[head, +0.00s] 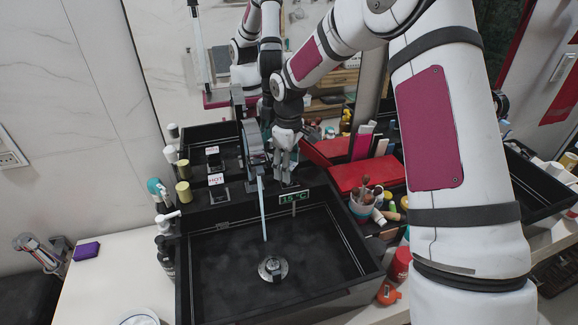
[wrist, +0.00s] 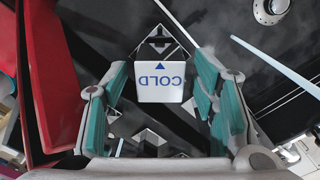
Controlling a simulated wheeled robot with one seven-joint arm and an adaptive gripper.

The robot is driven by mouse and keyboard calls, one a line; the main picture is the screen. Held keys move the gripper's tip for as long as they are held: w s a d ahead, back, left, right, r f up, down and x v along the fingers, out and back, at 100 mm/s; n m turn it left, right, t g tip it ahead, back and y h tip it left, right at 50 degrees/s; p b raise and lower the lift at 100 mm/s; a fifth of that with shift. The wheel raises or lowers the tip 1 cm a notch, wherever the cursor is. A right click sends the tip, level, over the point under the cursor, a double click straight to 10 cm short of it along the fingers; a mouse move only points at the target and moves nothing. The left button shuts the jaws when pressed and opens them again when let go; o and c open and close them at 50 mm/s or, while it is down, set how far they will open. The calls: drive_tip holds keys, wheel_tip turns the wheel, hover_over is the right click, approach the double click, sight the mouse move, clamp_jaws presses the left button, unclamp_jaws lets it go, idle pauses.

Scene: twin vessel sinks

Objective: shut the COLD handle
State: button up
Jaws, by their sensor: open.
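The white COLD label (wrist: 160,82) shows upside down between my fingers in the wrist view, with dark and silver handle parts (wrist: 158,40) next to it. My gripper (wrist: 163,88) is open, with one teal-padded finger on each side of the label; I cannot tell whether either finger touches the handle. In the head view my gripper (head: 287,176) points down right of the faucet (head: 254,145) and hides most of the COLD side. A pale blue water stream (head: 263,210) runs from the faucet into the black sink (head: 215,262). The display (head: 294,197) reads 15 °C.
The HOT label (head: 216,180) and its handle stand left of the faucet. Red boxes (head: 365,174) and a cup of brushes (head: 364,203) crowd the right side. Bottles (head: 164,218) line the left. A mirror rises behind. The space above the basin is free apart from the water.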

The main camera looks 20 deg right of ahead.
drive_tip(key=shift+f, duration=0.2)
drive_tip(key=c, duration=1.2)
drive_tip(key=shift+o, duration=0.2)
drive_tip(key=m+b, duration=0.1)
drive_tip(key=m, duration=0.3)
drive_tip(key=shift+m, duration=0.3)
drive_tip(key=shift+m+b, duration=0.75)
drive_tip(key=shift+m, duration=1.45)
